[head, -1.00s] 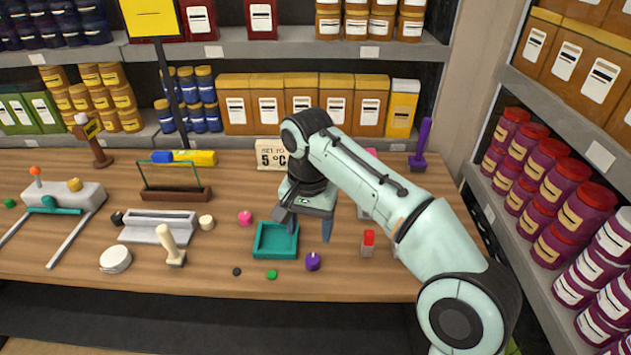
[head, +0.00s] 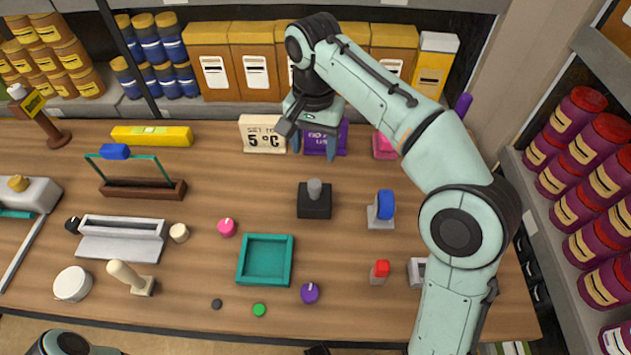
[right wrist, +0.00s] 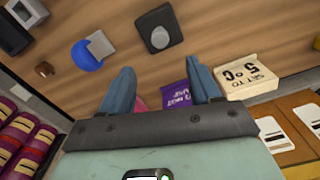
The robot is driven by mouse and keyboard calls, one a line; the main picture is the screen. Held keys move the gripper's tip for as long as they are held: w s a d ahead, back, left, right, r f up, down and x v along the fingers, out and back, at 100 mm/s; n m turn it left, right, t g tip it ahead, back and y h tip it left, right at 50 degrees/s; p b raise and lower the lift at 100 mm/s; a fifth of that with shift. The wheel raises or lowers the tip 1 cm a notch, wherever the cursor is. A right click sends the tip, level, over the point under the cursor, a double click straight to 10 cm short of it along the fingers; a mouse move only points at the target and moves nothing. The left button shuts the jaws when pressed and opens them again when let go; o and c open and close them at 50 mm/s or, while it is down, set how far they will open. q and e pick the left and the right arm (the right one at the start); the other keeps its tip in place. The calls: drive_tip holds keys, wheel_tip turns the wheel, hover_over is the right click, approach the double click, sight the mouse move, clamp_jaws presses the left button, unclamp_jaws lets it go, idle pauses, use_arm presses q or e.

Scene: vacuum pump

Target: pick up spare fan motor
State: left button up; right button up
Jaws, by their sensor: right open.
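A black square block with a grey round stub on top (head: 314,203), which looks like the spare fan motor, stands on the wooden table behind the teal tray. In the right wrist view the same block (right wrist: 152,44) lies beyond the fingertips, apart from them. My right gripper (head: 314,145) is open and empty, above the back of the table in front of a purple sign (head: 340,135). Its two blue fingers (right wrist: 162,82) are spread in the right wrist view, with nothing between the tips but table. My left gripper is out of view.
A teal tray (head: 240,262) lies in front of the block. A blue wheel on a grey stand (head: 384,207) is to its right, a pink knob (head: 227,228) to its left. A "5 °C" sign (head: 262,134) and shelf boxes stand behind. Bare table surrounds the block.

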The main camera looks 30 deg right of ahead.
sight(314, 182)
drive_tip(key=f+b, duration=0.1)
drive_tip(key=f, duration=0.3)
drive_tip(key=f+b, duration=0.1)
drive_tip(key=f, duration=0.2)
drive_tip(key=shift+s+f, duration=0.2)
drive_tip(key=shift+f, duration=0.2)
drive_tip(key=shift+w+d+f+b, duration=0.15)
drive_tip(key=shift+f+b, duration=0.6)
drive_tip(key=shift+f, duration=1.95)
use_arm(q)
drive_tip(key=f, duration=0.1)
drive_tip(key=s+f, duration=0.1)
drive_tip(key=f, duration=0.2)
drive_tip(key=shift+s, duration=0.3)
use_arm(e)
drive_tip(key=shift+w, duration=0.1)
clamp_jaws()
drive_tip(key=shift+r, duration=0.1)
